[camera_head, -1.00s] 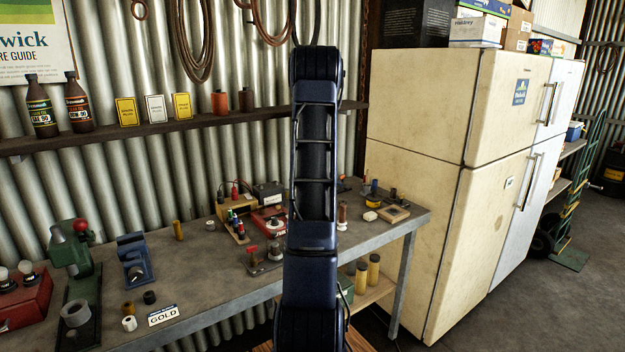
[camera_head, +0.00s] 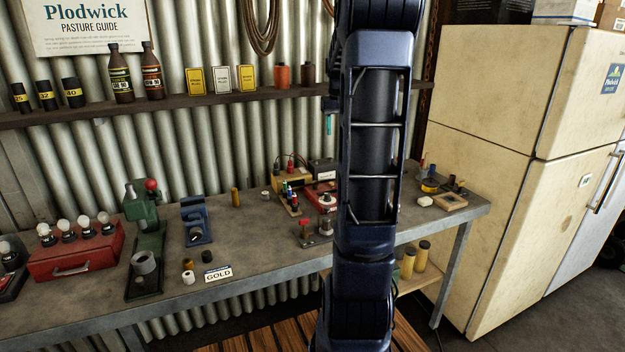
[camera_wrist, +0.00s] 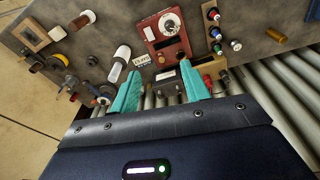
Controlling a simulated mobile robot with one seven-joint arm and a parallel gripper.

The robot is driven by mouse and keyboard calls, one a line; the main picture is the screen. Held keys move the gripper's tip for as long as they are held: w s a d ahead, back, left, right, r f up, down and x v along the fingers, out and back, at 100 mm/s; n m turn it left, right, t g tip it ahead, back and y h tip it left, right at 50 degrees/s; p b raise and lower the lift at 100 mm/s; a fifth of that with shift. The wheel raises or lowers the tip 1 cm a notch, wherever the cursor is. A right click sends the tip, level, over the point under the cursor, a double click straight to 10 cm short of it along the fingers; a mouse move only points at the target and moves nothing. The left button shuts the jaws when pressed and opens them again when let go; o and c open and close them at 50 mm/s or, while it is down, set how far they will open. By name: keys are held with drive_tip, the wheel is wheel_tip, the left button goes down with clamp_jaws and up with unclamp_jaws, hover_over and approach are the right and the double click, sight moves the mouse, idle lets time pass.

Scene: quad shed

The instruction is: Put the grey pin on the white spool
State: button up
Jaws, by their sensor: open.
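A short white spool-like cylinder (camera_head: 188,278) stands on the bench beside the GOLD sign (camera_head: 218,274), with a brown one (camera_head: 187,263) and a black one (camera_head: 208,256) close by. I cannot make out a grey pin for certain in either view. My gripper (camera_wrist: 161,87) is open and empty in the wrist view, its two teal fingers apart above the back of the bench. In the head view my arm hides most of it; only one teal fingertip shows. The white spool is not seen in the wrist view; in the head view it lies well left of my gripper.
The bench (camera_head: 90,297) also holds a green press (camera_head: 148,240), a blue stand (camera_head: 196,222), a red box of bulbs (camera_head: 75,262) and a brass cylinder (camera_head: 235,197). A red meter box (camera_wrist: 167,38) is below my fingers. A fridge (camera_head: 500,100) stands right.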

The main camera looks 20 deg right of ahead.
drive_tip(key=s+a+f+n+t, duration=0.1)
drive_tip(key=s+a+f, duration=0.1)
drive_tip(key=s+a, duration=0.8)
drive_tip(key=s+a+f+n+t, duration=0.1)
drive_tip(key=s+a+t, duration=0.1)
drive_tip(key=s+a, duration=0.9)
drive_tip(key=s, duration=0.6)
drive_tip(key=shift+s+a+f+y, duration=0.25)
drive_tip(key=shift+s+f+y, duration=0.05)
drive_tip(key=shift+f+y, duration=0.1)
